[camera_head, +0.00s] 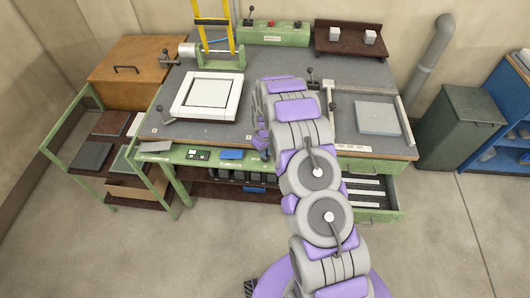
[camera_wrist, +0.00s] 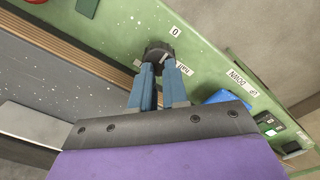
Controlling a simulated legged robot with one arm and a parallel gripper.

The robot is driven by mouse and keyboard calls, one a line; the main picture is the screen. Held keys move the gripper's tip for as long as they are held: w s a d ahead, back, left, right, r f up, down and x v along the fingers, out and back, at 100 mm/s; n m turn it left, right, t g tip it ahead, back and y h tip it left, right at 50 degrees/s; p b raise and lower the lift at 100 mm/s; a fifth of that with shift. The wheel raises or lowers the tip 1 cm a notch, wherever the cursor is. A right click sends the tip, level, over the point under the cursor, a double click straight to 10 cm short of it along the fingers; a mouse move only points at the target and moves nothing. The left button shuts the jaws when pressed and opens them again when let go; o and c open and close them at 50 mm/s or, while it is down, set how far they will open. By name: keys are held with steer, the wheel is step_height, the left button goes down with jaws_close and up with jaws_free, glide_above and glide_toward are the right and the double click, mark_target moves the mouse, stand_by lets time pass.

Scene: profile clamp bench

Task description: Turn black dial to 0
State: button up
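The black dial (camera_wrist: 157,50) is on a green panel in the wrist view, between a white "0" label (camera_wrist: 175,31) above right and another small label (camera_wrist: 184,68) below right. Its pointing direction is unclear. My gripper (camera_wrist: 158,68) has two blue fingers apart, with their tips at the near side of the dial, overlapping it in the picture. I cannot tell whether they press on it. In the head view my arm hides the dial, and my fingers cannot be made out.
A blue item (camera_wrist: 222,97) and a "UP DOWN" label (camera_wrist: 243,83) are right of the dial. The workbench (camera_head: 285,66) carries a white frame (camera_head: 208,94) and a grey plate (camera_head: 377,117). An open drawer (camera_head: 372,215) juts out at lower right.

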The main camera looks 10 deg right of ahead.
steer(key=shift+o, duration=1.1)
steer(key=shift+g, duration=0.3)
steer(key=r, duration=0.2)
steer(key=s+r, duration=0.1)
steer(key=r, duration=0.1)
steer(key=shift+s+d+p, duration=0.1)
steer(key=shift+p, duration=0.2)
step_height(320, 180, up, 13)
steer(key=shift+w+r+p, duration=0.15)
steer(key=shift+w+p, duration=0.15)
steer(key=shift+p, duration=0.1)
steer(key=shift+o, duration=1.3)
steer(key=shift+m+b, duration=0.3)
steer(key=m+b, duration=0.2)
steer(key=f+m+b, duration=0.1)
steer(key=shift+w+d, duration=0.2)
steer(key=shift+d, duration=0.05)
steer(key=f+m+b, duration=0.2)
steer(key=f, duration=0.4)
steer(key=f+m+b, duration=0.3)
steer(key=f, duration=0.3)
steer(key=f+m+b, duration=0.3)
steer(key=f, duration=0.3)
steer(key=shift+s+a+f, duration=0.1)
steer(key=shift+a, duration=0.1)
